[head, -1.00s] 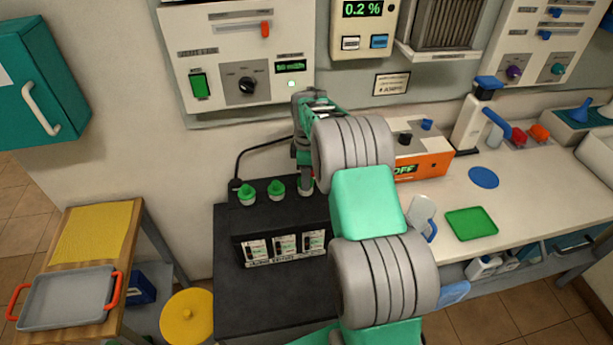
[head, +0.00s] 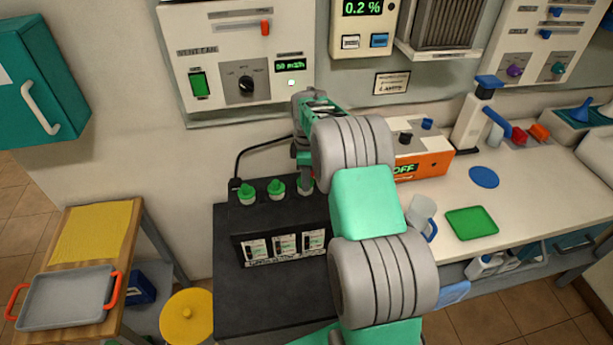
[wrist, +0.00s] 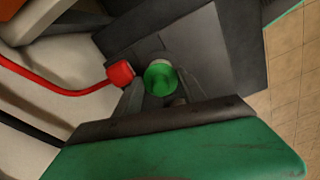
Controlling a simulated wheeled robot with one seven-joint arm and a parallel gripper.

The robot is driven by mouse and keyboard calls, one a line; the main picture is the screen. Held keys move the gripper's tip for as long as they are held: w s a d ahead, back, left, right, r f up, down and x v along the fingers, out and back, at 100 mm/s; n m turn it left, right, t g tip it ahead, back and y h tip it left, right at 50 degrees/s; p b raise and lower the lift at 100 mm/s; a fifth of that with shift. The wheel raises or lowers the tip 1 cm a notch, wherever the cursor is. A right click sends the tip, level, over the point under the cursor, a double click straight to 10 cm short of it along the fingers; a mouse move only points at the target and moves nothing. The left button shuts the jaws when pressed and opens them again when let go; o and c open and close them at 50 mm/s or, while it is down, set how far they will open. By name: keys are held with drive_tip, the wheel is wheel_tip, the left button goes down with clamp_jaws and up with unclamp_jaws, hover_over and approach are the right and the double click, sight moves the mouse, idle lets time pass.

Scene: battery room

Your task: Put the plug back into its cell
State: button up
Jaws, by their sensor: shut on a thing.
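The black battery (head: 236,222) stands on a dark bench, with green plugs on its left (head: 246,194) and middle (head: 276,188) cells. My gripper (head: 304,176) points down over the right-hand cell (head: 306,190). In the wrist view, a third green plug (wrist: 159,78) sits between the two fingers of my gripper (wrist: 161,96), which are shut on it. The arm and gripper hide the plug in the head view. I cannot tell how deep it sits in the cell.
A red clamp with a red cable (wrist: 60,86) lies close beside the held plug in the wrist view. An orange and white box marked OFF (head: 425,166) stands right of my arm.

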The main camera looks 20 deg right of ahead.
drive_tip(key=o, duration=1.4)
drive_tip(key=shift+r+p, duration=2)
drive_tip(key=shift+r, duration=1.5)
clamp_jaws()
